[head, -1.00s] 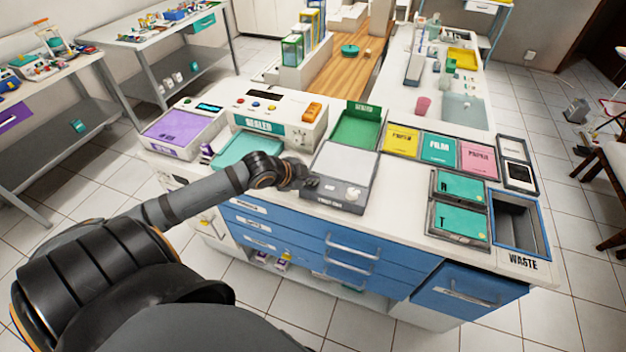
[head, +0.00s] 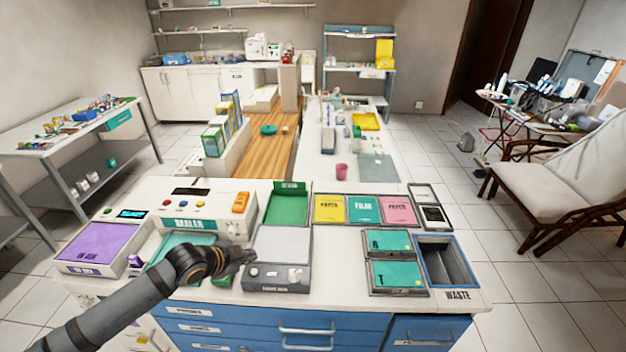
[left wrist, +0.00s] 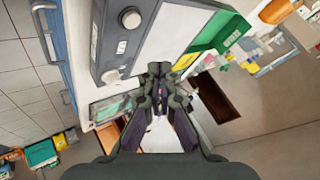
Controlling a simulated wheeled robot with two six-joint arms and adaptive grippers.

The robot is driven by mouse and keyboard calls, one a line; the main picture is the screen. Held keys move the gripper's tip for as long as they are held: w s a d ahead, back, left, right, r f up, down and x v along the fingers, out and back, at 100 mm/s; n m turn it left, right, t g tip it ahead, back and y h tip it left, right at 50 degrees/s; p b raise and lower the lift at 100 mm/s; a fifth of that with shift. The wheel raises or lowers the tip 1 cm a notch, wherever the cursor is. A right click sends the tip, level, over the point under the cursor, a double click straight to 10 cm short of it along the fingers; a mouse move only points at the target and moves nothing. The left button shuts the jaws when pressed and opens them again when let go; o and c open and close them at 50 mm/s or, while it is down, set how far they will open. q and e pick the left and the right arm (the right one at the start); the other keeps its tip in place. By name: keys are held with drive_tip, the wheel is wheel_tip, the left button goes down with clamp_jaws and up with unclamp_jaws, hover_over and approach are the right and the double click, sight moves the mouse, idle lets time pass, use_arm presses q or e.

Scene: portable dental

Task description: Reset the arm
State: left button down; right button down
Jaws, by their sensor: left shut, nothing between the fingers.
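My left gripper (head: 246,256) reaches in from the left over the front of the white counter (head: 330,292). It is shut and empty, just left of a grey device with a light flat top (head: 282,243). In the left wrist view, the shut fingers (left wrist: 155,72) point toward the counter, with the grey device and its round knob (left wrist: 131,17) close by. Whether the fingers touch the device cannot be told. My right gripper is not in view.
A sealer (head: 203,209), a purple-topped box (head: 98,246) and a green tray (head: 289,208) stand near the gripper. To the right are teal R and T boxes (head: 393,243) and an open waste bin (head: 447,263). Blue drawers (head: 270,327) front the counter.

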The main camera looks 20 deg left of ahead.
use_arm(q)
drive_tip(key=s+d+f+n+g+y, duration=0.1)
drive_tip(key=s+d+f+n+g, duration=0.15)
drive_tip(key=s, duration=0.35)
drive_tip(key=s+d+f+n+g+y, duration=0.1)
drive_tip(key=s+d+f+n, duration=0.1)
drive_tip(key=s+d+n, duration=0.3)
drive_tip(key=s+f+n+g+y, duration=0.1)
drive_tip(key=s+f+n+g, duration=0.15)
drive_tip(key=s, duration=0.55)
wheel_tip(320, 180, down, 24)
drive_tip(key=s+a+r, duration=0.1)
drive_tip(key=a, duration=0.2)
drive_tip(key=s+f+g, duration=0.1)
drive_tip(key=s+f, duration=1.8)
drive_tip(key=shift+s+a+n+g, duration=0.35)
drive_tip(key=shift+a+n+g, duration=0.05)
drive_tip(key=shift+a, duration=0.05)
